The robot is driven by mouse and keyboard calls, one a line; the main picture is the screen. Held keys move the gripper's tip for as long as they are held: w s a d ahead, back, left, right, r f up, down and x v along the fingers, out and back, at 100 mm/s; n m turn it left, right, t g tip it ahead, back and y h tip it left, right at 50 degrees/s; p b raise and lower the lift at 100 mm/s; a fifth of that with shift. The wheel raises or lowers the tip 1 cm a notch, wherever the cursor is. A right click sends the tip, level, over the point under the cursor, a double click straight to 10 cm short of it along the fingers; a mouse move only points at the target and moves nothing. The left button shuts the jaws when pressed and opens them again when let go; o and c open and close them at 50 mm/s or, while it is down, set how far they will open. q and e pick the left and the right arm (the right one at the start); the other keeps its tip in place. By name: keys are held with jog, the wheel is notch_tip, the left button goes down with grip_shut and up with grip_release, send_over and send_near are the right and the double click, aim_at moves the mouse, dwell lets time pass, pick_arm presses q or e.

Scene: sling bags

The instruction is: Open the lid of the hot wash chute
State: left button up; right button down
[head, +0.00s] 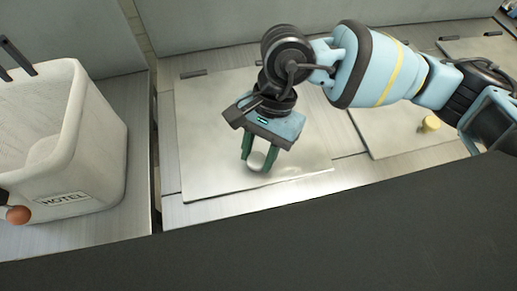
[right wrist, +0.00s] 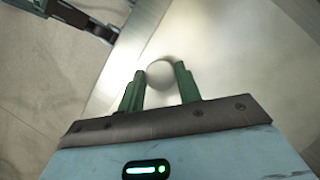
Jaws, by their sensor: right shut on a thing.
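A square metal chute lid (head: 212,135) with a pale round knob (head: 257,161) near its front edge lies in the counter, middle of the head view. It looks flat or nearly flat; I cannot tell if there is a small gap under it. My right gripper (head: 257,160) reaches down from above, its green fingers shut on the knob from both sides. The right wrist view also shows the pale knob (right wrist: 160,74) between the fingertips. No label naming the chute is readable. My left gripper is not in view.
A second metal lid (head: 395,135) with a yellow knob (head: 429,124) lies to the right. A white bin (head: 95,135) marked HOTEL stands at the left, with a reddish ball (head: 18,214) beside it. A dark surface fills the front. A grey wall stands behind.

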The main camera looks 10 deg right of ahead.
jog(key=shift+w+r, duration=0.15)
jog(key=shift+r, duration=0.45)
jog(key=w+r+g, duration=0.3)
jog(key=w+r, duration=0.1)
jog(key=r, duration=0.3)
jog(key=w+r+m+g, duration=0.1)
jog(key=w+r+g, duration=0.2)
jog(key=r, duration=0.4)
jog(key=shift+w+r+g, duration=0.4)
jog(key=shift+w, duration=0.2)
jog(key=c, duration=1)
grip_release()
